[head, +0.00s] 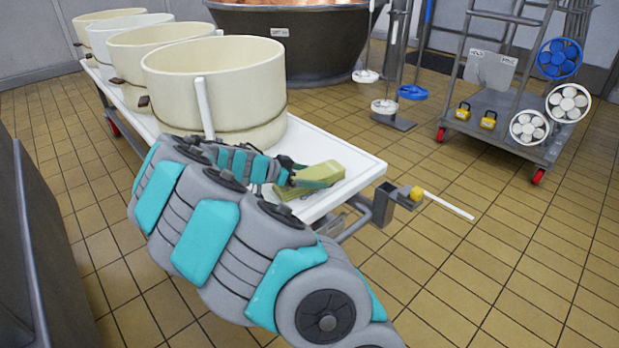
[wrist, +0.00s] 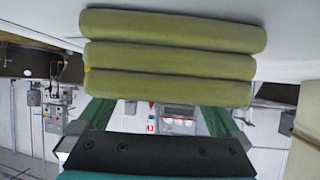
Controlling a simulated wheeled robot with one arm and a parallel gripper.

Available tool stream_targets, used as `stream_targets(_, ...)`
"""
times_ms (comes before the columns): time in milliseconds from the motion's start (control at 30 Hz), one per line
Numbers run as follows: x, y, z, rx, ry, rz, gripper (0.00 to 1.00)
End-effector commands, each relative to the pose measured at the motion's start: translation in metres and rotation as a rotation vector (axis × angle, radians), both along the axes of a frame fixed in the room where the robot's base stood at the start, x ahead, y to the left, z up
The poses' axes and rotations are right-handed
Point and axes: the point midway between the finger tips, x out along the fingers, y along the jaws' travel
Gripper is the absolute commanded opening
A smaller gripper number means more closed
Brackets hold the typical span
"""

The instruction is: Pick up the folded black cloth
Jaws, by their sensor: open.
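A folded olive-green cloth (head: 325,172) lies near the right end of the white table (head: 355,160); no black cloth shows. In the wrist view the folded cloth (wrist: 170,57) fills the upper middle as three stacked folds. My gripper (head: 305,178) is at the cloth, its fingers over or beside it in the head view, hiding part of it. In the wrist view my gripper (wrist: 157,112) is open, with its two green fingers spread left and right. The cloth hides the fingertips there, so I cannot tell whether they touch it.
Several cream tubs (head: 215,90) stand in a row on the table, the nearest just behind my gripper. A dark vat (head: 295,45) and a wheeled rack (head: 500,100) stand farther back.

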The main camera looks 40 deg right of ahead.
Motion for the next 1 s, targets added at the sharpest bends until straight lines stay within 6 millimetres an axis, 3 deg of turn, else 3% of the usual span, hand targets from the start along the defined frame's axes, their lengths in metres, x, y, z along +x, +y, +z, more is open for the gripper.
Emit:
stream_targets(200,0.0002,-0.0012,-0.0008,0.0,0.0,0.001,1.0)
stream_targets(900,0.0003,-0.0009,-0.0009,0.0,0.0,0.001,0.21)
stream_targets(1000,0.0004,-0.0009,-0.0007,0.0,0.0,0.001,0.17)
